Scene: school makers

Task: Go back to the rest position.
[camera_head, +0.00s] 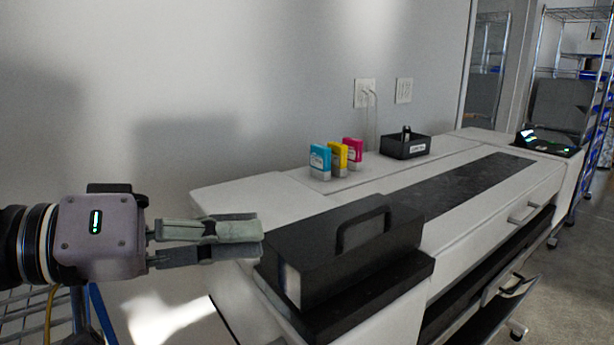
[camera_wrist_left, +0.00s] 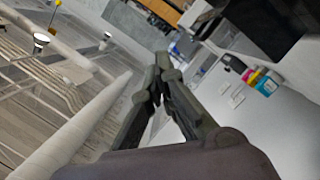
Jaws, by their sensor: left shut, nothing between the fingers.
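My left gripper (camera_head: 250,238) comes in from the left in the head view, level and in front of the pale wall. Its fingers are shut with nothing between them. The fingertips appear just left of the black box with a handle (camera_head: 345,245) on the large white printer (camera_head: 460,205); I cannot tell how close they are in depth. In the left wrist view the shut fingers (camera_wrist_left: 160,62) point up the picture, with the cartridges off to their right. My right gripper is in neither view.
Cyan (camera_head: 320,160), yellow (camera_head: 338,156) and magenta (camera_head: 353,151) cartridges stand on the printer's top. A black tray (camera_head: 405,146) sits beside them. An open lower drawer (camera_head: 505,290) juts out at the front right. A wire rack (camera_head: 575,15) stands at the far right.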

